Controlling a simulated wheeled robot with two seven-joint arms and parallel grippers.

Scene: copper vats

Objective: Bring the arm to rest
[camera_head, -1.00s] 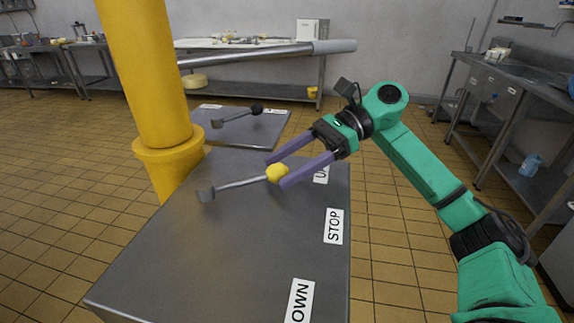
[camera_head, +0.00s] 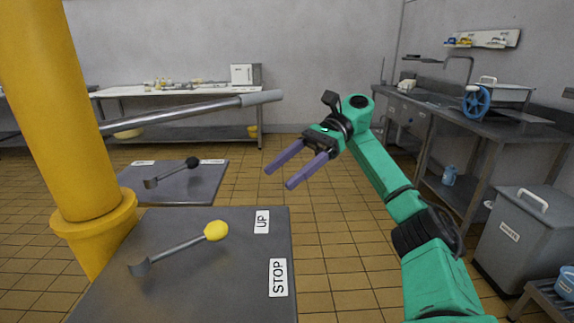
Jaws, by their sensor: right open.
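My right arm (camera_head: 385,175) is green and comes in from the lower right, bent at its elbow. Its right gripper (camera_head: 279,178) has two purple fingers, spread apart and empty, pointing left and down. The gripper is in the air to the upper right of a lever with a yellow knob (camera_head: 216,231), clear of it in the picture. The lever sits on a grey metal panel (camera_head: 200,290), its knob near the UP label (camera_head: 262,221). A STOP label (camera_head: 278,277) is on the same panel. My left gripper is not in view.
A yellow column (camera_head: 55,110) with a metal bar (camera_head: 180,111) stands at left. A second panel (camera_head: 205,187) with a black-knobbed lever (camera_head: 192,163) is behind. At right are a counter with a blue wheel (camera_head: 476,102) and a grey bin (camera_head: 525,240). Tiled floor is open in the middle.

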